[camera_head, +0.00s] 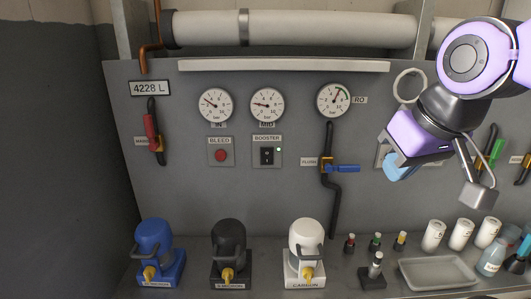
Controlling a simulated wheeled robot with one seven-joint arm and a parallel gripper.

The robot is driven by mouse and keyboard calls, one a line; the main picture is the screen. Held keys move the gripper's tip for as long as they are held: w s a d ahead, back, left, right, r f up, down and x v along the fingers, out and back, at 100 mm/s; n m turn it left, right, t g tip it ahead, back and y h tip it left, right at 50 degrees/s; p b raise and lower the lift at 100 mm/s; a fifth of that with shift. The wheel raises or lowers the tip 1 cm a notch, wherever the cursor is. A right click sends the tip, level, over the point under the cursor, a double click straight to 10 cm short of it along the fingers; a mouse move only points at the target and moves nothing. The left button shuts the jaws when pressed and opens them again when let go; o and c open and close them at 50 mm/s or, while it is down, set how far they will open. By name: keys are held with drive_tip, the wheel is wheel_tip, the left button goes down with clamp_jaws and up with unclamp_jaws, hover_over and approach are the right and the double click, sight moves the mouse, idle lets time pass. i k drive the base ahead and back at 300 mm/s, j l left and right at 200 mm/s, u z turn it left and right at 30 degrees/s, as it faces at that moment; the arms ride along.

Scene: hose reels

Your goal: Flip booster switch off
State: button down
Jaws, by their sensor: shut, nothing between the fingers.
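The booster switch (266,156) is a black rocker on a grey plate labelled BOOSTER, in the middle of the wall panel. A small green lamp (278,149) glows at its upper right. The rocker is too small to tell which end is pressed in. My gripper (399,172) is at the right of the view, purple with light blue at its tip. It is shut and empty, well to the right of the switch and apart from it. My gripper and arm hide part of the panel's right side.
A red BLEED button (221,155) sits left of the switch, and a blue-handled flush valve (345,168) sits to its right. Gauges (267,105) are above.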

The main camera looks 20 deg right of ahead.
sight(267, 154)
drive_tip(key=j+z, duration=0.15)
drive_tip(key=z, duration=0.35)
drive_tip(key=j+z, duration=0.15)
drive_tip(key=z, duration=0.3)
drive_tip(key=k+j+z, duration=0.25)
drive_tip(key=j, duration=0.3)
drive_tip(key=k+j+z, duration=0.2)
drive_tip(key=j, duration=0.3)
drive_tip(key=k+j+z, duration=0.25)
drive_tip(key=k+j, duration=0.45)
